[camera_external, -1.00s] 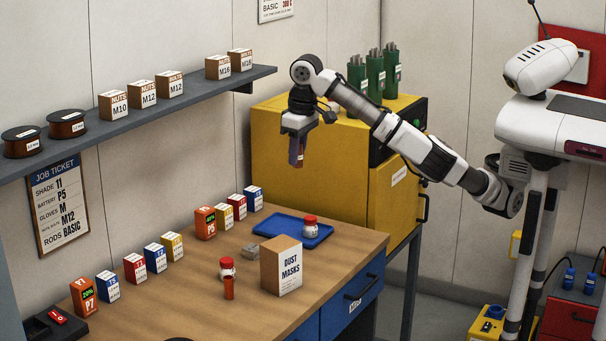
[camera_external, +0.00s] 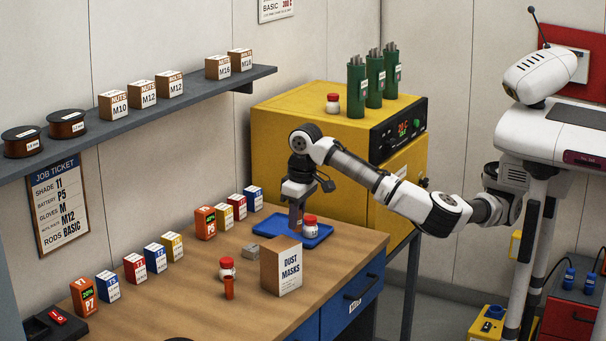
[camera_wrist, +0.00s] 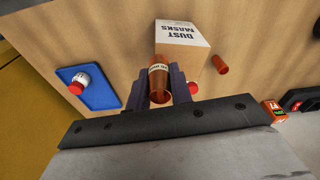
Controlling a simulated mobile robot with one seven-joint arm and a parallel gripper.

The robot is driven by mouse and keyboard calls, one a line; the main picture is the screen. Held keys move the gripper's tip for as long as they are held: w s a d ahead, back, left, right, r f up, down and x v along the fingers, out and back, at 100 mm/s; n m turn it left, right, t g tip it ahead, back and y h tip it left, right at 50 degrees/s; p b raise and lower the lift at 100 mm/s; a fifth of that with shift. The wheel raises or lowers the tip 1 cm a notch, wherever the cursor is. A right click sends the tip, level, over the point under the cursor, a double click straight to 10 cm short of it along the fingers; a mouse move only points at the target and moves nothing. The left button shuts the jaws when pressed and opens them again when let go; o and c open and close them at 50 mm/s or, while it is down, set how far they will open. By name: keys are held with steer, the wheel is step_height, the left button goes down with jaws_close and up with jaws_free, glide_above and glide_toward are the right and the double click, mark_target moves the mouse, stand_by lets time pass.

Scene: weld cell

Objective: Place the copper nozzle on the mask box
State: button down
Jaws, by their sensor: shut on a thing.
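My gripper (camera_external: 296,228) is shut on a copper-coloured cylinder, the copper nozzle, with a pale label band. The nozzle (camera_wrist: 159,84) shows between the two dark fingers in the wrist view. In the outside view my gripper hangs pointing down, behind the mask box and in front of part of the blue tray. The mask box (camera_external: 288,268), marked DUST MASKS, stands upright on the bench. It also shows in the wrist view (camera_wrist: 183,36), just beyond the nozzle. I see no nozzle resting on the box; the nozzle appears apart from it.
A blue tray (camera_external: 270,226) bears a red-capped jar (camera_external: 310,228). Beside the box stand another red-capped jar (camera_external: 227,269), an orange-brown cylinder (camera_external: 229,289) and a small grey block (camera_external: 250,251). Several small boxes line the wall.

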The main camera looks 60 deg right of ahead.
steer(key=shift+f, duration=1.45)
steer(key=shift+f, duration=0.15)
steer(key=c, duration=1.3)
jaws_free()
steer(key=shift+o, duration=0.2)
